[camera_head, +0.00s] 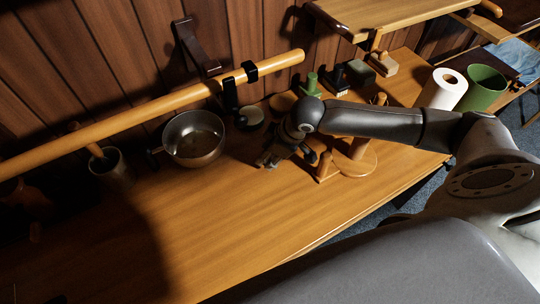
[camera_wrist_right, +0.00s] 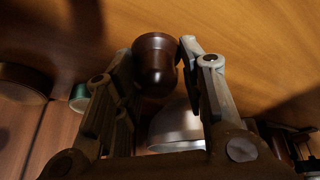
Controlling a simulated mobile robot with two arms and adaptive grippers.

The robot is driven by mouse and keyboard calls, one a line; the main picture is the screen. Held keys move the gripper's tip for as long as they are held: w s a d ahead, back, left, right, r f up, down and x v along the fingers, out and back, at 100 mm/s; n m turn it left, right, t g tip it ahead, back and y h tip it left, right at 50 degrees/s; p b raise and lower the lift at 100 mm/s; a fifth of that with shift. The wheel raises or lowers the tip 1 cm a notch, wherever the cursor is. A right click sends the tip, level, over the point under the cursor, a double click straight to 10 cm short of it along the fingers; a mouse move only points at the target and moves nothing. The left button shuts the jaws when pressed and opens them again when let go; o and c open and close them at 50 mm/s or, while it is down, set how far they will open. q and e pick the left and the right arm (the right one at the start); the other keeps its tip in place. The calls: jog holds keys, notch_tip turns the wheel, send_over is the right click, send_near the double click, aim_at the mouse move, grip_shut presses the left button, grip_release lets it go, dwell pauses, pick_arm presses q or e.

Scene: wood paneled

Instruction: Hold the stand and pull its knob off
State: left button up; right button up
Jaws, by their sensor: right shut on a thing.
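My right gripper (camera_head: 272,160) is low over the table, left of a light wooden stand (camera_head: 358,165). The stand has a rounded base and upright pegs, and my right forearm partly covers it. In the right wrist view, a dark brown, rounded knob (camera_wrist_right: 156,62) sits between the fingertips of my right gripper (camera_wrist_right: 160,65), which is shut on it. No stand shows next to the knob there, and I cannot tell what is behind or under it. My left gripper is not in view.
A metal pan (camera_head: 195,140) stands left of the gripper. A cup (camera_head: 110,168) is farther left. Green and black small objects, a paper roll (camera_head: 443,90) and a green bin (camera_head: 483,88) are at the back right. A wooden rail (camera_head: 140,108) crosses above. The front tabletop (camera_head: 215,225) is clear.

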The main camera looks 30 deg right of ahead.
jog(key=shift+f, duration=0.9)
jog(key=shift+f, duration=0.6)
jog(key=o, duration=1.1)
jog(key=shift+o, duration=0.2)
jog(key=b+v, duration=0.1)
jog(key=v, duration=1.2)
jog(key=shift+r, duration=0.15)
jog(key=shift+w, duration=0.1)
